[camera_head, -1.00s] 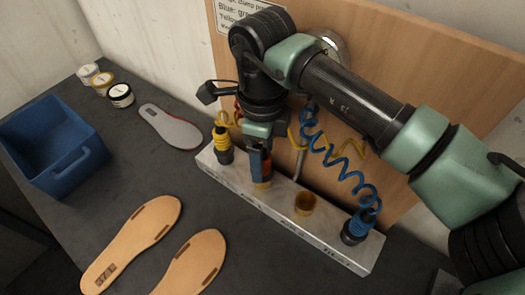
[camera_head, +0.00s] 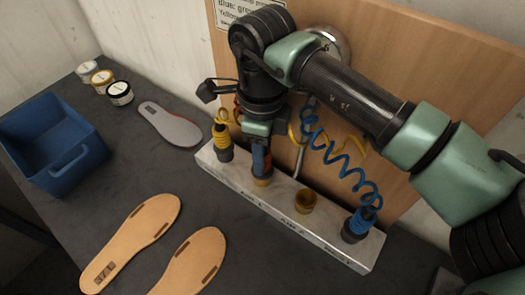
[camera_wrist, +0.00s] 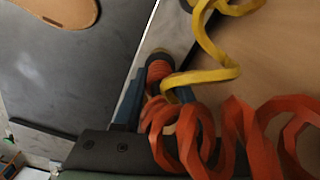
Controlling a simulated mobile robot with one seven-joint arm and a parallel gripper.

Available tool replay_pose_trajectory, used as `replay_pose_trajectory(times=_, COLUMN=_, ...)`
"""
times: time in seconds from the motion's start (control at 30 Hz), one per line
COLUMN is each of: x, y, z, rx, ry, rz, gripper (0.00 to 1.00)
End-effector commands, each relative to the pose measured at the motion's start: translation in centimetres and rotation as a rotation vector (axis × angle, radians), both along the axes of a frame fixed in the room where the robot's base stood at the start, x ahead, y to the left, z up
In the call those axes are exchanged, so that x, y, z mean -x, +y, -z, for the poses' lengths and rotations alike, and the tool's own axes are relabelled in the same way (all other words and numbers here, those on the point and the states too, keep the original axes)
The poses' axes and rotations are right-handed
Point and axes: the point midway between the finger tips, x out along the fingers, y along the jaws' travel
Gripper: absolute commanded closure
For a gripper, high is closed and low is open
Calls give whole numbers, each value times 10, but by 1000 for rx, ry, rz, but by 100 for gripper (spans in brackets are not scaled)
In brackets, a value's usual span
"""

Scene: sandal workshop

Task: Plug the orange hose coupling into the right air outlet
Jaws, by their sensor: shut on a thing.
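My gripper (camera_head: 261,165) points down over the metal outlet bar (camera_head: 284,214), at the second outlet from the left. It is shut on the orange coupling (camera_wrist: 158,71), which sits between the two blue fingers in the wrist view. A brass outlet ring (camera_head: 263,182) shows directly under the fingertips. I cannot tell how deep the coupling sits in it. Orange hose coils (camera_wrist: 205,135) trail from the coupling across the wrist view. An empty brass outlet (camera_head: 305,201) stands open to the right on the bar.
A yellow coupling (camera_head: 222,141) stands at the bar's left end and a blue coupling (camera_head: 357,225) at its right end, with coiled hoses. A wooden board (camera_head: 400,60) rises behind. Sandal soles (camera_head: 135,240), a grey insole (camera_head: 170,127), a blue bin (camera_head: 50,150) and jars lie left.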

Motion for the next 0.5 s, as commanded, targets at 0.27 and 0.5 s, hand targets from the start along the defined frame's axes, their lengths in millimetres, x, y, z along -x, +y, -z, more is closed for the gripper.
replay_pose_trajectory(times=0.27, x=0, y=0, z=-23, rx=1, ry=-2, rz=0, gripper=100)
replay_pose_trajectory(times=0.5, x=0, y=0, z=-40, rx=0, ry=-1, rz=0, gripper=100)
